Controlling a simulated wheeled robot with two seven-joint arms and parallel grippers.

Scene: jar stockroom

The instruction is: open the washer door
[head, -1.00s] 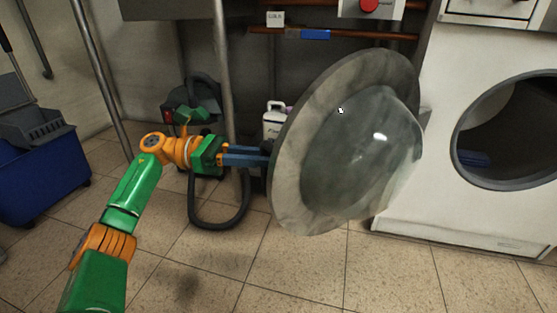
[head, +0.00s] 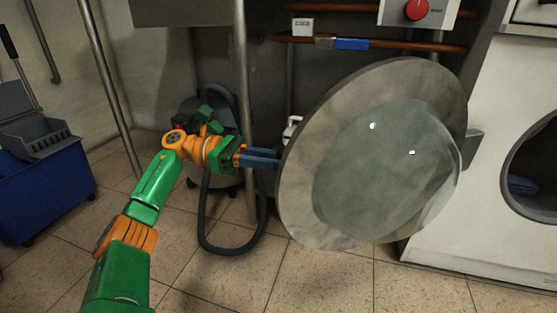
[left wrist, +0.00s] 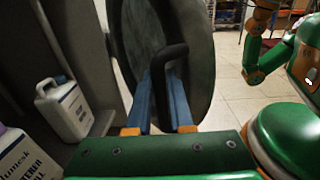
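The round washer door (head: 300,200) stands swung wide open, with its grey rim and domed glass facing me in the head view. The white washer (head: 455,225) is at the right, its round opening (head: 535,170) dark and uncovered, with something blue inside. My left gripper (head: 277,159) is at the door's left edge, its tips partly hidden behind the rim. In the left wrist view its blue fingers (left wrist: 160,90) lie on either side of the black door handle (left wrist: 172,52) and appear closed on it. My right gripper is not in view.
A blue mop bucket (head: 45,195) stands at the left. A metal post (head: 243,100) and a black hose (head: 203,215) are near my left arm. A white jug (left wrist: 63,110) stands behind the door. The tiled floor in front is clear.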

